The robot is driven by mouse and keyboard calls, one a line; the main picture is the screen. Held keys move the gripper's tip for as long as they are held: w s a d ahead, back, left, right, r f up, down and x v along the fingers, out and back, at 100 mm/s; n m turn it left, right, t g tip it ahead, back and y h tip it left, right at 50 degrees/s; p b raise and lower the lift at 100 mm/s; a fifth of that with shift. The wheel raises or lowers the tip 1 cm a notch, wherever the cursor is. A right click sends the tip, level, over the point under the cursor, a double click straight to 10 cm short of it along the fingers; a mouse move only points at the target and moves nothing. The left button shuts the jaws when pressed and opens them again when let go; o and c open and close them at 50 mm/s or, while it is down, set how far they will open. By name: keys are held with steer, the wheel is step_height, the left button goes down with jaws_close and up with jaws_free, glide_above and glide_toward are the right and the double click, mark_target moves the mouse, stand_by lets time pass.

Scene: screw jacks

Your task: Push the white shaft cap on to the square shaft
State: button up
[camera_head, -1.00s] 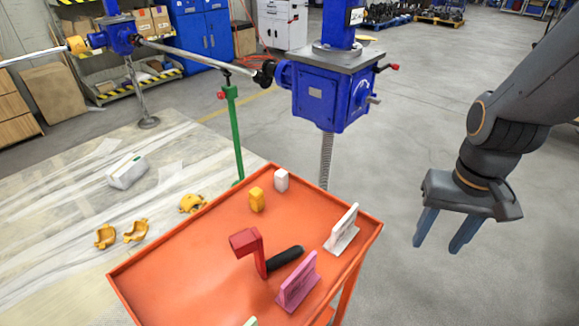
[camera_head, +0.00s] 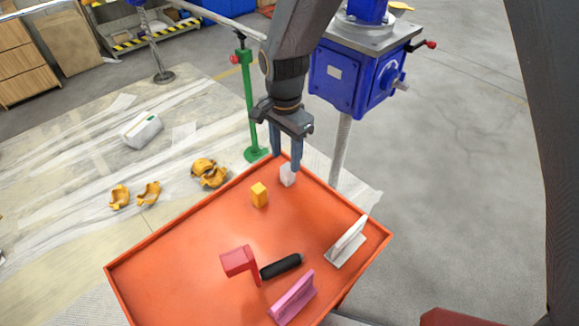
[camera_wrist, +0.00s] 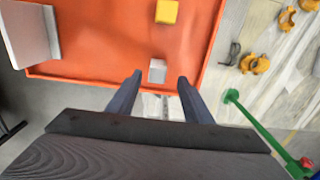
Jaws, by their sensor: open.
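The white shaft cap (camera_head: 287,175) is a small white block standing on the orange tray (camera_head: 190,224) near its far corner. In the wrist view the white cap (camera_wrist: 157,71) lies just beyond my fingertips, roughly between their lines. My gripper (camera_head: 287,158) is open and points down above the cap, with its fingers overlapping the cap's top in the head view. It also shows open and empty in the wrist view (camera_wrist: 160,80). The blue screw jack (camera_head: 352,78) stands behind to the right. A small grey stub (camera_head: 399,85) sticks out of its right side; whether it is square I cannot tell.
A yellow block (camera_head: 259,195) stands close to the cap. A red tool with black handle (camera_head: 281,266), a pink bracket (camera_head: 293,298) and a white bracket (camera_head: 347,242) are on the tray. A green stand (camera_head: 248,100) rises behind the tray. Orange clamp pieces (camera_head: 208,172) lie on the floor sheet.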

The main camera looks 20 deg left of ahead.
mark_target(288, 166)
steer(key=shift+d+f+p, duration=0.15)
steer(key=shift+f+p, duration=0.35)
steer(key=shift+f, duration=1.25)
steer(key=shift+d+f+p, duration=0.1)
steer(key=shift+f+p, duration=0.4)
steer(key=shift+f, duration=1.25)
steer(key=c, duration=1.1)
steer(key=shift+r, duration=0.1)
